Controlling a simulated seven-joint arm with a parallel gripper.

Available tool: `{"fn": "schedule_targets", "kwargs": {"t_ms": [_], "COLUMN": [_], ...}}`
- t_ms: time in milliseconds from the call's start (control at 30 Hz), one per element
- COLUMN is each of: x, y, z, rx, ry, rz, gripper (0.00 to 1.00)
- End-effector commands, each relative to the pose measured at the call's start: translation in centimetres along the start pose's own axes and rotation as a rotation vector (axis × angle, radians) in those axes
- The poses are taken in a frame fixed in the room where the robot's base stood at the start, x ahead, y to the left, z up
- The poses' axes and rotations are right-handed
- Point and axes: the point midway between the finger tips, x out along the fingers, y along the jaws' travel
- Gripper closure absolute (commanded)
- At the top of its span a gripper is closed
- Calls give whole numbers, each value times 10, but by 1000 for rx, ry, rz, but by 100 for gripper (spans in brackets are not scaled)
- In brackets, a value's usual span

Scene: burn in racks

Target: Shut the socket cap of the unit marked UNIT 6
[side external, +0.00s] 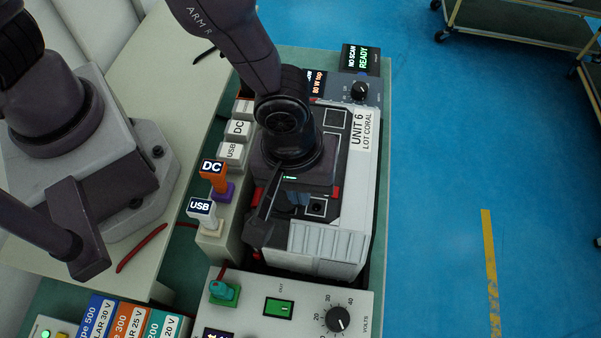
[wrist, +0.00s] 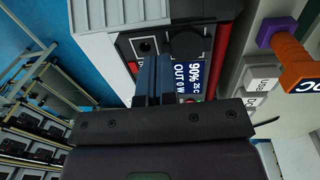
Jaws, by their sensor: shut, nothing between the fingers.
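The unit marked UNIT 6 (side external: 357,131) is a pale grey and black box with red trim, under my gripper in the side view. In the wrist view its dark panel shows a square socket (wrist: 145,47), a round black feature (wrist: 187,45) and a lit display (wrist: 188,80) reading 90%. I cannot tell whether the round feature is the socket cap or an opening. My gripper (wrist: 152,80) is shut and empty, its fingers over this panel between socket and display. Contact cannot be told. In the side view the hand hides part of the panel.
Orange DC (side external: 213,172) and white USB (side external: 201,209) plugs stand left of the unit. A power supply with a knob (side external: 337,319) is in front, and a panel with a READY display (side external: 361,58) is behind. Blue floor lies right of the bench.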

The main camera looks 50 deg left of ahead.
Motion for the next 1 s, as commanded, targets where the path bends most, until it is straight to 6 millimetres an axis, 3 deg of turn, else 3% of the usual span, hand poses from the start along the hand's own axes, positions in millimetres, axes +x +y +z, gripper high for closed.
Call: {"fn": "schedule_targets", "kwargs": {"t_ms": [167, 600, 800, 1000], "x": [-21, -115, -134, -137], "y": [3, 12, 14, 14], "z": [0, 0, 0, 0], "rx": [2, 1, 1, 0], "ry": [0, 0, 0, 1], "rz": [6, 6, 2, 0], "gripper": [100, 100, 100, 100]}}
